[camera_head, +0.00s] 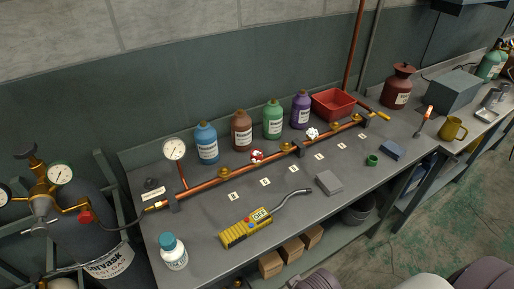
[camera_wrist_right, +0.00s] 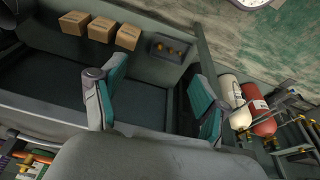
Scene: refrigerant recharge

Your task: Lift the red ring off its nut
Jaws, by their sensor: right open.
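In the head view, a copper pipe (camera_head: 215,178) runs along the back of the grey bench. A small red-and-white piece (camera_head: 257,156) sits on it left of the middle, and a white piece (camera_head: 312,133) sits further right. Brass nuts (camera_head: 225,171) show along the pipe. I cannot tell for sure which small red part is the ring, or how it sits on a nut. My right gripper (camera_wrist_right: 158,85) is open and empty in the right wrist view, away from the pipe, over the floor and a lower shelf. My left gripper is not in view.
A yellow meter (camera_head: 246,228) with a grey hose and a grey block (camera_head: 329,182) lie on the bench front. Several bottles and a red bin (camera_head: 333,104) stand behind the pipe. A gauge (camera_head: 174,150) rises at its left end. Cardboard boxes (camera_wrist_right: 101,29) sit on the shelf.

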